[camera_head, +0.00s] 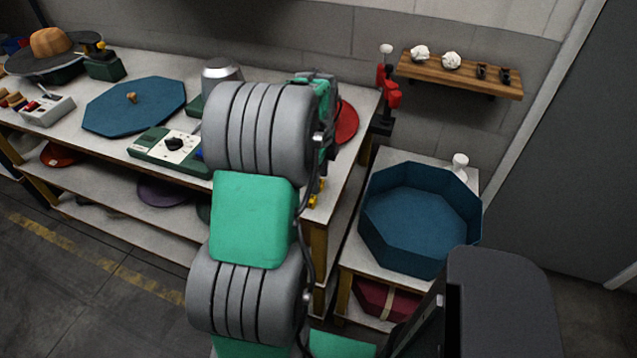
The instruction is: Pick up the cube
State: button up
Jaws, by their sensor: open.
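I cannot make out a cube for certain in the head view. A small blue patch (198,154) shows at the left edge of my arm, by the green control box, but most of it is hidden and I cannot tell its shape. My own arm, grey and green, rises through the middle of the picture and covers part of the workbench (62,108). My gripper's fingers do not show; the end of the arm is hidden behind its own links.
The bench holds a blue octagonal board (135,106), a green control box (170,147), a hat (48,50) and a red disc (346,122). A blue octagonal tray (420,215) stands on a lower table at right. A wooden shelf (460,75) hangs above it. Floor shows at lower left.

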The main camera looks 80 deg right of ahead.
jog(key=shift+f, duration=0.55)
jog(key=shift+c, duration=0.3)
grip_shut()
